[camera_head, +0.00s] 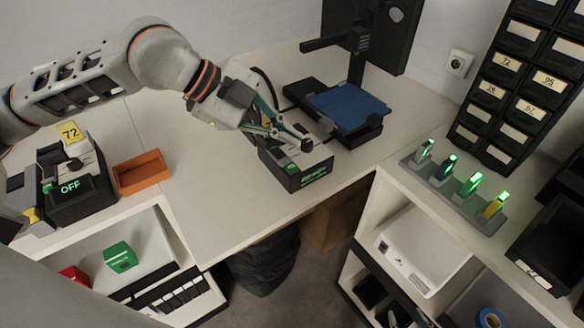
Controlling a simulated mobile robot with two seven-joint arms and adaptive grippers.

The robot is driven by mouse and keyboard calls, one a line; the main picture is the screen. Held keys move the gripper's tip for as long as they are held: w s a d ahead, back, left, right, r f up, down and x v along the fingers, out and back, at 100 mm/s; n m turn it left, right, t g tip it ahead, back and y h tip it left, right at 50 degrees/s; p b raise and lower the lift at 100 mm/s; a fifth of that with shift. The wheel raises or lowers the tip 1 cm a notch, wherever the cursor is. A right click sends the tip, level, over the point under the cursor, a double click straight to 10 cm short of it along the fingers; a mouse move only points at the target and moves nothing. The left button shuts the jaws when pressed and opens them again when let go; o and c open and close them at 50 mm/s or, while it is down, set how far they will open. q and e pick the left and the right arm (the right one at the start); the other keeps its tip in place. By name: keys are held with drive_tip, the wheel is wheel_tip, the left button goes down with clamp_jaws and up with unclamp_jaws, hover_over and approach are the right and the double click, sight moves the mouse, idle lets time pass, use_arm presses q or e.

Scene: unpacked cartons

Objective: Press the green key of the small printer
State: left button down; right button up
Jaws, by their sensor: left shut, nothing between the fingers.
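The small printer (292,183) is a dark box on the white worktop, with a lit green display on its front that seems to read READY. A green key (292,167) shows on its top near the front edge. My left gripper (305,144) reaches in from the left over the printer. Its fingers are shut and empty, with the tips above the printer's top, behind the green key in the picture. I cannot tell whether the tips touch the printer. The gripper hides part of the printer's back. My right gripper is not in view.
A similar device (71,200) at the left reads OFF. An orange tray (142,172) lies beside it. A 3D printer with a blue bed (347,104) stands behind the small printer. A rack of lit sticks (452,190) is at the right. The worktop front is clear.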

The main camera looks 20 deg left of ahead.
sight(288, 167)
use_arm(q)
wheel_tip(288, 167, down, 5)
drive_tip(key=b, duration=0.2)
drive_tip(key=shift+b, duration=0.3)
drive_tip(key=shift+r, duration=0.1)
idle(0.3)
idle(0.9)
drive_tip(key=shift+f+b, duration=0.35)
drive_tip(key=shift+f, duration=0.15)
drive_tip(key=shift+f+b, duration=0.35)
drive_tip(key=shift+f, duration=0.15)
idle(0.6)
idle(0.4)
drive_tip(key=shift+r+p, duration=0.6)
drive_tip(key=shift+r, duration=0.35)
